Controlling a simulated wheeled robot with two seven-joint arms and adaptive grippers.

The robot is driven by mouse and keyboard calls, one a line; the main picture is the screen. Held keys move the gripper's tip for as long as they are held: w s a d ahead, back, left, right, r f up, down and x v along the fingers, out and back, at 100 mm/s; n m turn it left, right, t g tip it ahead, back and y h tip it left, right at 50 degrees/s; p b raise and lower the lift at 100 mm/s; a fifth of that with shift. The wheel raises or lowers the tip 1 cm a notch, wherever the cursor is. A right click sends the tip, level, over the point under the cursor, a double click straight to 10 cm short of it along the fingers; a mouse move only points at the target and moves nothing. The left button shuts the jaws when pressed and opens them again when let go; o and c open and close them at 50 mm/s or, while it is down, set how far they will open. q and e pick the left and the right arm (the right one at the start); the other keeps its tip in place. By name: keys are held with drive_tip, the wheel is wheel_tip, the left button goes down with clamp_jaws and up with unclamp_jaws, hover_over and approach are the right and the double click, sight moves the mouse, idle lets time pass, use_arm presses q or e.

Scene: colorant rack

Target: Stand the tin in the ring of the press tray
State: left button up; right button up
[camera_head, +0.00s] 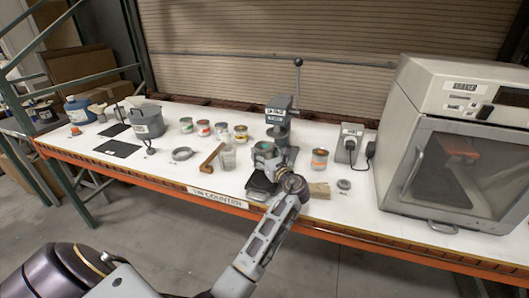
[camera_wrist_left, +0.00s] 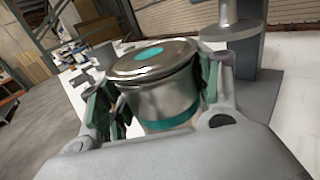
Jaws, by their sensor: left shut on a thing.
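My left gripper (camera_head: 266,158) is shut on a metal tin (camera_wrist_left: 158,85) with a teal dot on its lid and a teal band low on its side. The tin also shows in the head view (camera_head: 264,147), upright or nearly so, just in front of the grey press (camera_head: 279,112). In the left wrist view the green-padded fingers clasp the tin from both sides, and the press column (camera_wrist_left: 238,40) stands just behind it to the right. A dark tray-like piece (camera_head: 260,188) lies below the gripper. I cannot make out the ring. My right gripper is not in view.
Several tins (camera_head: 204,128) and a clear beaker (camera_head: 228,158) stand left of the press. An orange-banded tin (camera_head: 319,159) stands right, before a grey socket box (camera_head: 348,143). A large cabinet (camera_head: 455,150) fills the right end.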

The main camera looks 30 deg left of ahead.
use_arm(q)
drive_tip(key=shift+f, duration=1.5)
drive_tip(key=shift+f, duration=0.1)
drive_tip(key=shift+f, duration=1.8)
drive_tip(key=o, duration=1.2)
drive_tip(key=shift+f, duration=0.1)
drive_tip(key=shift+s+d, duration=0.1)
